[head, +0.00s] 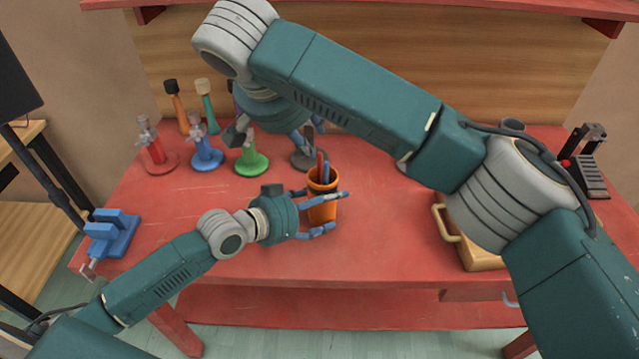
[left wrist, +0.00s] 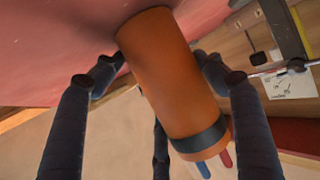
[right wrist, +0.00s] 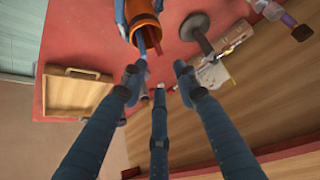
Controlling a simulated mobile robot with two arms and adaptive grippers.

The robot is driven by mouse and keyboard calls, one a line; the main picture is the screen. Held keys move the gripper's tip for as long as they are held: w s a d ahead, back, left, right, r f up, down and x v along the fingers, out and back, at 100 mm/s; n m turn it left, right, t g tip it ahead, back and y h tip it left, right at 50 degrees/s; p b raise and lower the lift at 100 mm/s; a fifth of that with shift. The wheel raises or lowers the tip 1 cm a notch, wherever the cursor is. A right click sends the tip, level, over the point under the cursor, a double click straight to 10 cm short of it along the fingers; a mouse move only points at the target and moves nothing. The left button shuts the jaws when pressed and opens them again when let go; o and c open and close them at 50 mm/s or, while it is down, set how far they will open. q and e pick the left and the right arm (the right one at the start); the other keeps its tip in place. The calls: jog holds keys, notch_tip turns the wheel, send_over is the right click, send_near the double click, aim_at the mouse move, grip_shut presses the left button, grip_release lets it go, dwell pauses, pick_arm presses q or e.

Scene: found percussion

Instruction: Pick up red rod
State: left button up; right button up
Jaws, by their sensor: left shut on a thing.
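An orange cup (head: 323,209) stands on the red table and holds the red rod (head: 320,163) and a blue rod (head: 326,172). My left gripper (head: 322,212) is shut around the cup from the left. In the left wrist view the cup (left wrist: 165,75) sits between the fingers, with the red rod (left wrist: 226,158) showing past its dark rim. My right gripper (head: 304,142) is above and behind the cup, partly hidden by its arm. In the right wrist view its fingers (right wrist: 157,70) are spread and empty, close to the tops of the rods.
A green stand (head: 251,164), a blue stand (head: 207,158) and a red stand (head: 160,160) are at the left back. A blue clamp-like block (head: 112,235) is at the left edge. A wooden tray (head: 452,222) lies at the right. Clear table lies right of the cup.

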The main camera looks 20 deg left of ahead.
aim_at(319, 154)
jog(key=x, duration=0.9)
grip_shut()
